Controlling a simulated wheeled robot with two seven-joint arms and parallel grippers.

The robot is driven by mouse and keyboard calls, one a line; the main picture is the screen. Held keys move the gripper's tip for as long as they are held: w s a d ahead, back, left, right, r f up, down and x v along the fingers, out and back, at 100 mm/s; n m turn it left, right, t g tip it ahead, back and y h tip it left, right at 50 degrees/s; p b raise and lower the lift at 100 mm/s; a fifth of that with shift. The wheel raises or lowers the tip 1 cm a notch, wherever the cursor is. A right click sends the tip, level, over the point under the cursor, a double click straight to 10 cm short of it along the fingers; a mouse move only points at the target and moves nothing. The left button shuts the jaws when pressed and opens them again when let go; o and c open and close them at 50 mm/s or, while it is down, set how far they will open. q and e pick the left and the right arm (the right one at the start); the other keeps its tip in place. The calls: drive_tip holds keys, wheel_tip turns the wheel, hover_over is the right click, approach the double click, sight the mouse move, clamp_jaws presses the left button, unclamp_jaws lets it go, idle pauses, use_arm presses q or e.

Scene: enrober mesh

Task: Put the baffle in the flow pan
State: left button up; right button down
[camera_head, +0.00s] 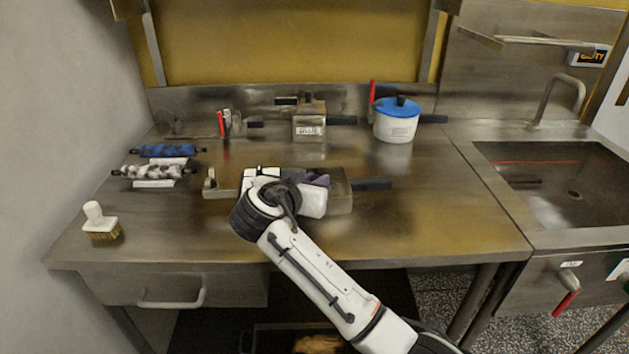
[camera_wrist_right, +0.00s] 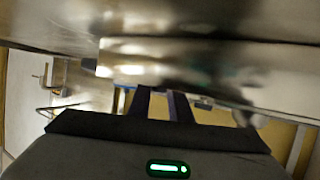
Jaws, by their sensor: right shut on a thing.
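A long shallow metal pan (camera_head: 340,203) with a dark handle lies on the middle of the steel table, and I take it for the flow pan. My right gripper (camera_head: 316,180) is over the pan, its arm hiding much of it. In the right wrist view its dark fingers (camera_wrist_right: 160,100) are close together, shut on a shiny metal piece (camera_wrist_right: 135,70) that I take for the baffle. The baffle is not distinct in the head view. I cannot tell whether it touches the pan. My left gripper is not in view.
Behind the pan stand a labelled metal container (camera_head: 309,126) and a white pot with a blue lid (camera_head: 396,122). A sink (camera_head: 560,190) is at the right. The table's right front is clear.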

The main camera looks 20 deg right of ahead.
drive_tip(key=c, duration=1.6)
unclamp_jaws()
drive_tip(key=v, duration=1.2)
drive_tip(key=shift+s, duration=0.1)
